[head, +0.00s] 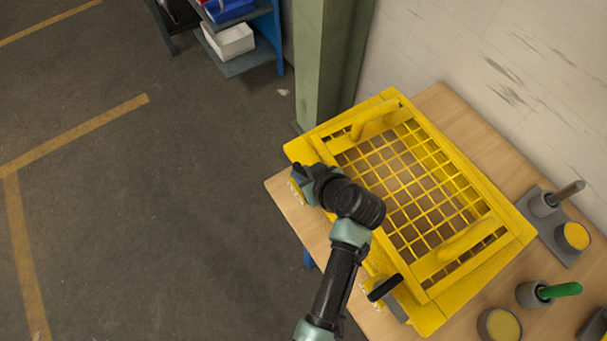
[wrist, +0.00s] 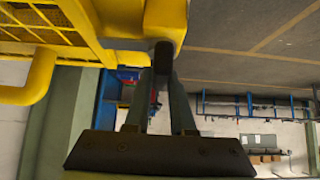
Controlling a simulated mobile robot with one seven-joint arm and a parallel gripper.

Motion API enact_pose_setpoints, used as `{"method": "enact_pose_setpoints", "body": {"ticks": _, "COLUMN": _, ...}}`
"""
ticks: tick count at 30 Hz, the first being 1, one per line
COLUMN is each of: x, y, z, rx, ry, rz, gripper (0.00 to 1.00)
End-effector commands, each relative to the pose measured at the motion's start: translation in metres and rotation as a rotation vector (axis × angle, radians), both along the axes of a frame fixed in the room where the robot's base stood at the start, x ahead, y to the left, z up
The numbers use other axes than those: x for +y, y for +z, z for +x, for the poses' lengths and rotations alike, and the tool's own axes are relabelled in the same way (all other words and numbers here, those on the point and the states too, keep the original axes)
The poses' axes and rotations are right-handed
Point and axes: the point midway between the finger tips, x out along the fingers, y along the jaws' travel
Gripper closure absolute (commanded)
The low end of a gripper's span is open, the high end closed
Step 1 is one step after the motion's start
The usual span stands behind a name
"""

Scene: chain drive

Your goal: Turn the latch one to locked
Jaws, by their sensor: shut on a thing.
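A yellow guard (head: 478,216) with a mesh panel and two raised handles lies on the wooden table. My gripper (head: 299,174) is at the guard's left edge, near its far left corner. In the wrist view my gripper (wrist: 164,88) is shut on a dark latch handle (wrist: 163,55), which sticks out from a yellow block (wrist: 150,18). My wrist hides most of this latch in the head view. A second latch with a black handle (head: 384,287) sits at the guard's near left edge. I cannot tell from labels which latch is latch one.
A grey block with a brown-handled tool (head: 566,194) and a yellow-topped pot stands right of the guard. A green-handled tool (head: 558,290) and a round tin (head: 499,325) are at the lower right. A green column (head: 330,60) stands behind the table. The floor at left is clear.

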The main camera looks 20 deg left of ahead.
Motion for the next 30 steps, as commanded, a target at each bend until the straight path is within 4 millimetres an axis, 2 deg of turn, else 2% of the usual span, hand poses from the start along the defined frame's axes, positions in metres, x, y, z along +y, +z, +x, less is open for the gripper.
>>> {"method": "enact_pose_setpoints", "body": {"ticks": 19, "x": -0.0011, "y": -0.0016, "z": -0.0008, "rx": 0.004, "ry": 0.049, "rz": -0.005, "gripper": 1.00}}
{"method": "enact_pose_setpoints", "body": {"ticks": 20, "x": -0.0011, "y": -0.0016, "z": -0.0009, "rx": 0.004, "ry": 0.049, "rz": -0.005, "gripper": 0.72}}
{"method": "enact_pose_setpoints", "body": {"ticks": 24, "x": -0.0009, "y": -0.0013, "z": -0.0007, "rx": 0.003, "ry": 0.048, "rz": -0.004, "gripper": 0.47}}
{"method": "enact_pose_setpoints", "body": {"ticks": 30, "x": -0.0005, "y": -0.0009, "z": -0.0005, "rx": 0.002, "ry": 0.048, "rz": -0.003, "gripper": 0.47}}
